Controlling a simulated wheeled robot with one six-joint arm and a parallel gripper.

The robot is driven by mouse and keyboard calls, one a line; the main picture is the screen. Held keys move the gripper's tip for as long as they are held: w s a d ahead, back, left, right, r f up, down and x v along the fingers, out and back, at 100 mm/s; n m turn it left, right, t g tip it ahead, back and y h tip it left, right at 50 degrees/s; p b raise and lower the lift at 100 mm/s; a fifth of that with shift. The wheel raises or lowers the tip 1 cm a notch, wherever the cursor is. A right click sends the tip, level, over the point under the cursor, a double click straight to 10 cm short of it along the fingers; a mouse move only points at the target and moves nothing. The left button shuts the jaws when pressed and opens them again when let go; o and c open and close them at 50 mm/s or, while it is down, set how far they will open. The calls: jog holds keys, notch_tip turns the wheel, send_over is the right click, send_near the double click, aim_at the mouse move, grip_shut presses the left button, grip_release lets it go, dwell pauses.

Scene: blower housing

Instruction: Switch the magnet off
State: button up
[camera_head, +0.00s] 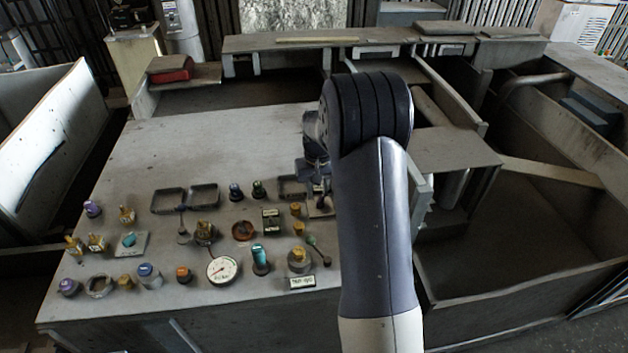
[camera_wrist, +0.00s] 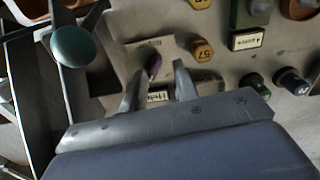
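A small switch with a dark red lever (camera_wrist: 154,66) stands on a beige plate (camera_wrist: 148,50) in the wrist view. A small printed label (camera_wrist: 158,96) lies by it, its text too blurred to read. My gripper (camera_wrist: 158,69) is open, with one finger on each side of the lever; I cannot tell whether either finger touches it. In the head view my gripper (camera_head: 318,193) is low over the right part of the sloping console (camera_head: 190,135), mostly hidden by my arm. The switch is hardly visible there.
A green ball-topped lever (camera_wrist: 73,46) stands close to the gripper's left in the wrist view. Yellow knobs (camera_wrist: 202,50), a green button (camera_wrist: 255,85) and a dark blue button (camera_wrist: 292,80) are to the right. The console's upper left is clear.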

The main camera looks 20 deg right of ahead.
aim_at(321, 199)
jog(key=shift+w+d+f, duration=0.7)
jog(key=shift+w+d, duration=0.05)
jog(key=shift+d, duration=0.05)
notch_tip(321, 199, down, 3)
jog(key=shift+r+b, duration=0.2)
jog(key=shift+b, duration=0.6)
jog(key=shift+s+r+m, duration=0.15)
jog(key=shift+s+m, duration=0.15)
jog(key=shift+m, duration=0.1)
jog(key=shift+a+m, duration=0.1)
jog(key=shift+m, duration=0.4)
jog(key=shift+w+f+m+p, duration=0.25)
jog(key=shift+w+m+p, duration=0.1)
jog(key=shift+m, duration=0.25)
jog(key=shift+s+r+m, duration=0.1)
jog(key=shift+s+m, duration=0.05)
jog(key=shift+m, duration=0.95)
jog(key=m, duration=0.2)
jog(key=shift+m, duration=0.4)
jog(key=shift+f+b, duration=0.65)
jog(key=shift+b, duration=0.15)
